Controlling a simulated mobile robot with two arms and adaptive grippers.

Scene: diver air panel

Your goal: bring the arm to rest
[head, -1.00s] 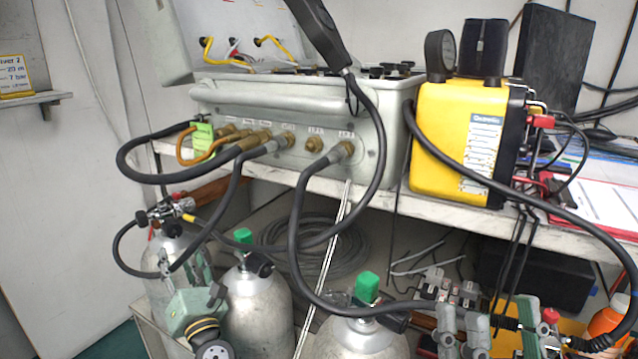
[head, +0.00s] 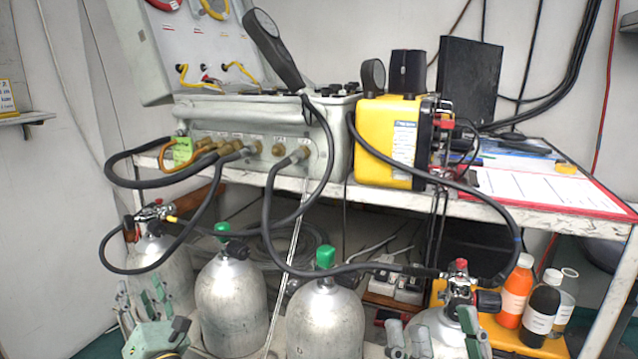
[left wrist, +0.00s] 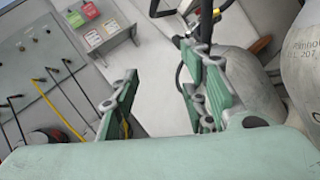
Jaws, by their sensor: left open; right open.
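My left gripper (head: 148,300) is at the lower left of the head view, in front of the leftmost grey cylinder (head: 172,262). Its two green fingers are apart with nothing between them; the left wrist view also shows the open fingers (left wrist: 160,98). My right gripper (head: 434,340) is at the bottom right of the head view, in front of the rightmost cylinder (head: 436,322). Its fingers are spread and appear empty. Whether they touch the cylinder cannot be told. Most of both arms is out of view.
Several cylinders stand under the bench, two with green caps (head: 325,257). Black hoses (head: 268,215) loop from the grey panel box (head: 262,122) to the cylinder valves. A yellow unit (head: 385,140) and a red clipboard (head: 550,188) are on top. Bottles (head: 514,290) stand at right.

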